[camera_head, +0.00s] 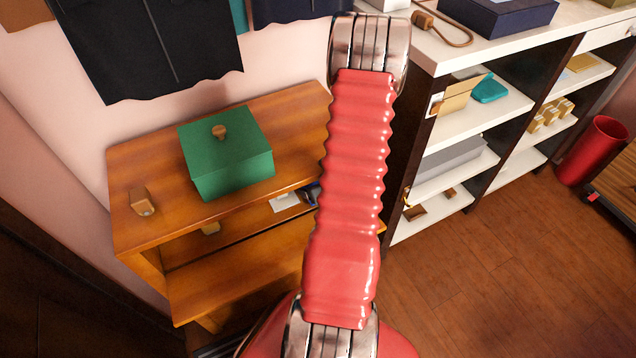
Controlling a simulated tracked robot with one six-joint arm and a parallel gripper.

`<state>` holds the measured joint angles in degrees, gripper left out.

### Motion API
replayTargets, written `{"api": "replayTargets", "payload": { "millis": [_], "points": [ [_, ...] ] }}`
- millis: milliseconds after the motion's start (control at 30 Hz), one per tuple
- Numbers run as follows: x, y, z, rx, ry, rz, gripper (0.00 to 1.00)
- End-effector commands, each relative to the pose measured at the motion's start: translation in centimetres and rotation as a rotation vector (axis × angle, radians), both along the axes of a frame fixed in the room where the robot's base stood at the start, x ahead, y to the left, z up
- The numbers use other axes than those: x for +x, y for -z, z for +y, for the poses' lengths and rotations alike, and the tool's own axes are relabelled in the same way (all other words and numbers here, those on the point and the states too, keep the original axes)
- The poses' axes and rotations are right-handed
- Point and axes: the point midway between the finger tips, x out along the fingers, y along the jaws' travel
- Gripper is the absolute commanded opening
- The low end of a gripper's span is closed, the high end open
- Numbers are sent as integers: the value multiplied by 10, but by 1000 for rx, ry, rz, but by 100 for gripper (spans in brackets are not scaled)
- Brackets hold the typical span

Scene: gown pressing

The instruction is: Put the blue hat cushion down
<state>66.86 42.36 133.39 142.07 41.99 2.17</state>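I cannot make out a blue hat cushion for certain. A small dark blue piece (313,193) shows beside my arm, at the right end of the wooden cabinet's open section; most of it is hidden behind the arm. A teal item (489,88) lies on an upper shelf of the white shelving, but I cannot tell that it is a cushion. My red ribbed arm with metal joints fills the middle of the view. My gripper is not in view, so what it holds cannot be seen.
A green box (232,165) with a knob and a small wooden block (143,201) stand on the wooden cabinet (165,230). White shelving (425,232) is at right, with a dark blue box (505,14) on top. A red bin (597,150) stands beyond. The wooden floor (490,280) at lower right is clear.

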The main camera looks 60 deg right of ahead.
Motion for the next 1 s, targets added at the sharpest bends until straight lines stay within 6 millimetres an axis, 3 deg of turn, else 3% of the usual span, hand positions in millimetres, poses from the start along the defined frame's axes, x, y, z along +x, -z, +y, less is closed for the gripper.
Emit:
{"api": "replayTargets", "payload": {
  "millis": [333, 367, 600, 1000],
  "points": [
    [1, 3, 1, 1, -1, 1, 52],
    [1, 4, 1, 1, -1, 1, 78],
    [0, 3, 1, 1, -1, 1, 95],
    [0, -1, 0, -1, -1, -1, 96]
  ]
}}
